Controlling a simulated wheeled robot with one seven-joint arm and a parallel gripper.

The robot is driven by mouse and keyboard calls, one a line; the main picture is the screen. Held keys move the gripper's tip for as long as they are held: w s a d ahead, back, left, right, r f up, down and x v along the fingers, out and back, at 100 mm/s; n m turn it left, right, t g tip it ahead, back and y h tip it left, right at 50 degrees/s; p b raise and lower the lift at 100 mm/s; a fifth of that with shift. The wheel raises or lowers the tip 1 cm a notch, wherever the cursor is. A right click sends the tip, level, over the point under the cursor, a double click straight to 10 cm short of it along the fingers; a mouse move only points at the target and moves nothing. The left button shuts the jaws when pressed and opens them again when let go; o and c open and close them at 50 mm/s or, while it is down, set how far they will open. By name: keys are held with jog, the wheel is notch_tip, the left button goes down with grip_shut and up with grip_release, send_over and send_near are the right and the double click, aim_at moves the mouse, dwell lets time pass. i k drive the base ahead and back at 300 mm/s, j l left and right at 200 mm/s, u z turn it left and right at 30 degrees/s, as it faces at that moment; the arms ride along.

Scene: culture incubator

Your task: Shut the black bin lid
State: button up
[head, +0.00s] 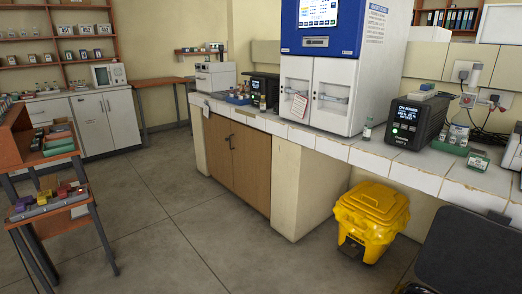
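No bin with a plainly black lid can be made out in the head view. A yellow bin (370,222) stands on the floor below the bench, with a yellow top (377,200) and a dark patch low on its front. Its top looks closed over a yellow liner. A large black rounded panel (468,255) fills the bottom right corner and is cut off by the frame. I cannot tell whether it is a lid, a chair back or something else. My gripper is not in view.
A tiled bench (340,147) runs across the right, bearing a blue and white incubator (318,90) and a black device (415,120). A shelved cart (50,205) stands at the left. The floor (160,225) between them is clear.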

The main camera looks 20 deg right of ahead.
aim_at(462, 250)
jog(key=i+j+u, duration=0.25)
jog(key=i+j, duration=0.35)
jog(key=i+j+u, duration=0.2)
jog(key=i+j, duration=0.35)
jog(key=i+z, duration=0.25)
jog(key=i, duration=0.35)
jog(key=i+z, duration=0.3)
jog(key=i, duration=0.3)
jog(key=i+j+z, duration=0.25)
jog(key=i, duration=0.35)
jog(key=i+l+z, duration=0.1)
jog(key=i+z, duration=0.5)
jog(key=z, duration=0.15)
jog(key=i+z, duration=0.4)
jog(key=i+j+z, duration=0.15)
jog(key=z, duration=0.2)
jog(key=i+z, duration=0.35)
jog(key=i+j+z, duration=0.1)
jog(key=i+z, duration=0.2)
